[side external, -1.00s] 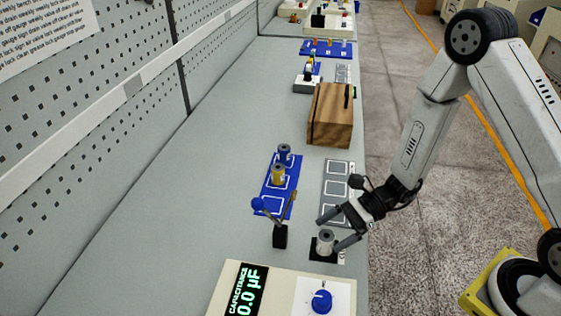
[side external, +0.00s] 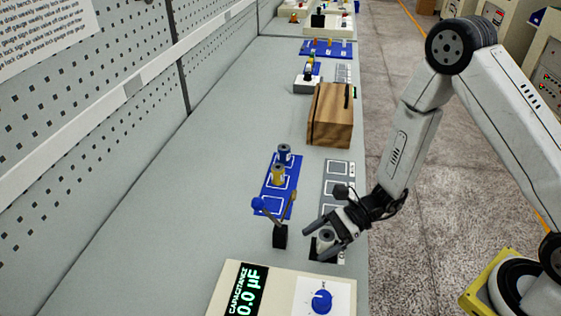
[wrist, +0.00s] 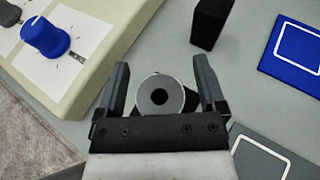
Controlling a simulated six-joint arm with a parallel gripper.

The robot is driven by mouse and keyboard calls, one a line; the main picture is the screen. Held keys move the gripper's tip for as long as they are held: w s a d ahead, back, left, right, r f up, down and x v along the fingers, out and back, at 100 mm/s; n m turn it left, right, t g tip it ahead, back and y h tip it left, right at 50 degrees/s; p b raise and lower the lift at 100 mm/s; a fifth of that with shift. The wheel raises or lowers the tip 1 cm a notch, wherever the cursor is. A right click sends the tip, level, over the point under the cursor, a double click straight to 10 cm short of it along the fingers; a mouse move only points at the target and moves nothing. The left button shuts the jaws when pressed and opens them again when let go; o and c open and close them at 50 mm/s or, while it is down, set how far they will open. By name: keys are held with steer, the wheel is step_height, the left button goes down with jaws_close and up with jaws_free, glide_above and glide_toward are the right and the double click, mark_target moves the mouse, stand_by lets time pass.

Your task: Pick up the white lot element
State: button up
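The white lot element (side external: 324,240) is a pale spool with a dark centre, standing upright on a small black base near the bench's front edge. In the wrist view it (wrist: 146,98) shows from above, between the two fingers. My gripper (side external: 318,241) is open around it, one finger on each side. In the wrist view the fingers of my gripper (wrist: 162,92) show gaps to the spool, wider on the right. Part of the spool is hidden by the gripper in the side view.
A blue tray (side external: 271,206) holds a yellow spool (side external: 278,174) and a blue spool (side external: 284,154). A grey tray (side external: 338,169) lies to its right. A capacitance meter (side external: 228,292) is in front; a wooden box (side external: 330,117) stands behind.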

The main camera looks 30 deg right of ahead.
mark_target(320, 238)
jaws_close()
steer(key=shift+r, duration=0.15)
steer(key=shift+r, duration=4.85)
